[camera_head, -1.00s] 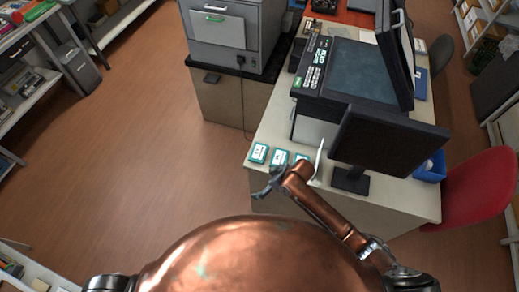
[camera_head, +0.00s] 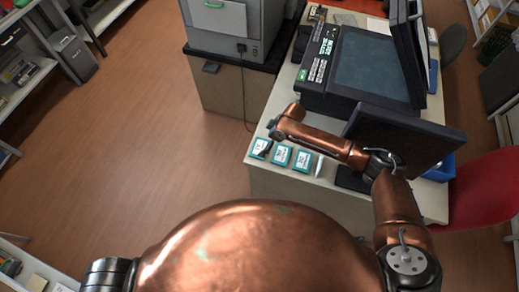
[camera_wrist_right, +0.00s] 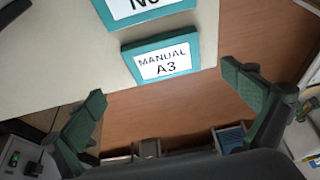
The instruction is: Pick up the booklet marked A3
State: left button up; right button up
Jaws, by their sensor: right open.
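The booklet marked A3 (camera_wrist_right: 163,62) is teal with a white label reading MANUAL A3 and lies flat near a table corner in the right wrist view. In the head view I take it to be the leftmost teal booklet (camera_head: 258,149), partly covered by my gripper. My right gripper (camera_wrist_right: 166,92) is open and empty. Its two dark green fingertips are spread wide, with the booklet beyond and between them, apart from it. My left gripper is out of view.
Two more teal booklets, a middle one (camera_head: 281,156) and a right one (camera_head: 302,160), lie along the front table edge. A slim white item (camera_head: 319,166) is beside them. A dark monitor (camera_head: 415,139) and a copier-like machine (camera_head: 350,68) stand behind. Open floor (camera_head: 170,130) is to the left.

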aim_at(260, 147)
jog(key=shift+s+b+x, duration=0.15)
jog(key=shift+b+x, duration=1.1)
jog(key=shift+x, duration=0.15)
jog(key=shift+s+b+x, duration=0.2)
jog(key=shift+b+x, duration=1)
jog(key=shift+x, duration=0.15)
jog(key=shift+r, duration=0.1)
jog(key=shift+c, duration=0.4)
jog(key=c, duration=1.2)
jog(key=shift+r, duration=0.1)
